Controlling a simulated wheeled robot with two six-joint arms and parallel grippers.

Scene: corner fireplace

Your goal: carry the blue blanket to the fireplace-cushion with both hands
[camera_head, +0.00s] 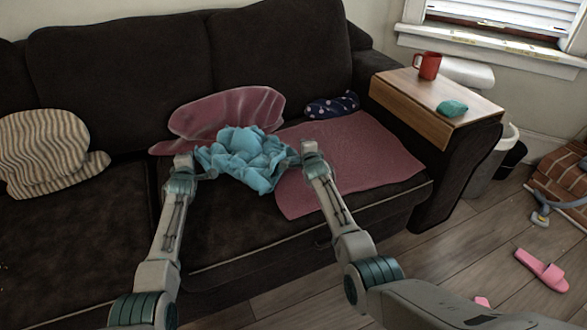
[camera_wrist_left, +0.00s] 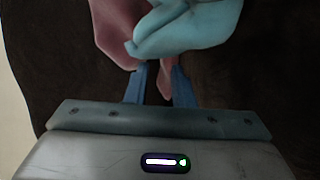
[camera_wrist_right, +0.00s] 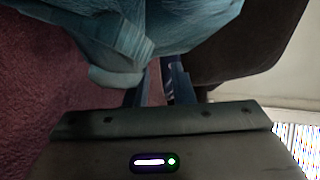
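The blue blanket (camera_head: 245,158) is a crumpled heap over the right seat of the dark sofa, between my grippers. My left gripper (camera_head: 184,162) is at its left edge, and my right gripper (camera_head: 309,150) is at its right edge. In the left wrist view the blanket (camera_wrist_left: 190,25) lies just past the fingertips (camera_wrist_left: 159,70). In the right wrist view it (camera_wrist_right: 150,35) hangs close over the fingertips (camera_wrist_right: 160,68). Both finger pairs show a gap with no blue cloth visible between them. Contact is unclear.
A pink cushion (camera_head: 222,112) leans behind the blanket; a pink cloth (camera_head: 350,165) covers the seat at right. A striped cushion (camera_head: 45,145) and a dark spotted cushion (camera_head: 332,105) lie on the sofa. A red mug (camera_head: 427,66) stands on the wooden armrest tray (camera_head: 405,92). Pink slippers (camera_head: 543,270) lie on the floor.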

